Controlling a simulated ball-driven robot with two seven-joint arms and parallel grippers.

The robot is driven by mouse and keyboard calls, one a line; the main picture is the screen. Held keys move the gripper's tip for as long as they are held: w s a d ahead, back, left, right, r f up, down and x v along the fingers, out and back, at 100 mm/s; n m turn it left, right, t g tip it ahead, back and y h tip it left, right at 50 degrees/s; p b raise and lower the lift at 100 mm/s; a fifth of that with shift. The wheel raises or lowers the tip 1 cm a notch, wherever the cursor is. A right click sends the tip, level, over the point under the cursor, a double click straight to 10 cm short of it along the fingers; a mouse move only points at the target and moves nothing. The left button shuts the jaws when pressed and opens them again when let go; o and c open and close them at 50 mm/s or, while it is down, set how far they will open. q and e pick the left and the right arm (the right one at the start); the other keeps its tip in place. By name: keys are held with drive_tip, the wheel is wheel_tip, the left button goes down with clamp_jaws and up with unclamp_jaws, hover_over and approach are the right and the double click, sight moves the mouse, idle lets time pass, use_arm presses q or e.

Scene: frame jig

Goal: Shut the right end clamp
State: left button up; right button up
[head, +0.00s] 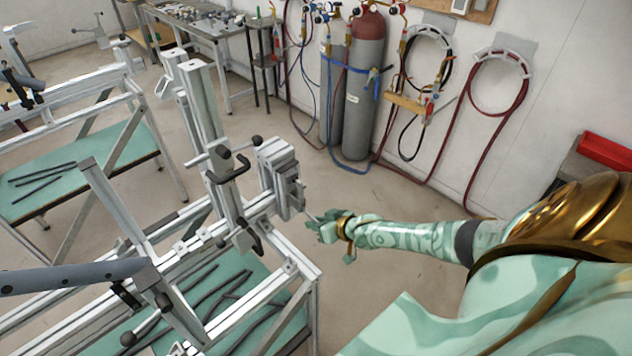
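The frame jig (262,208), built of pale aluminium profiles, stands left of centre. At its right end, a grey clamp assembly (289,186) with stacked plates sits beside an upright block; I cannot tell whether it is open or shut. A thin rod shows between this clamp and my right gripper (322,226). The gripper is small and green, just right of and below the clamp. I cannot tell whether its fingers are open or shut, or touch the rod. My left gripper is not in view.
A black-handled clamp (228,166) stands on the jig's middle post. A grey tube (72,277) reaches in from the left. Dark rods lie on the green shelf (240,262) below. Gas cylinders (364,95) stand at the back wall. Floor right of the jig is clear.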

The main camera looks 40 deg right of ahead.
drive_tip(key=shift+o, duration=0.2)
drive_tip(key=shift+w+d+r, duration=0.1)
drive_tip(key=shift+r, duration=0.1)
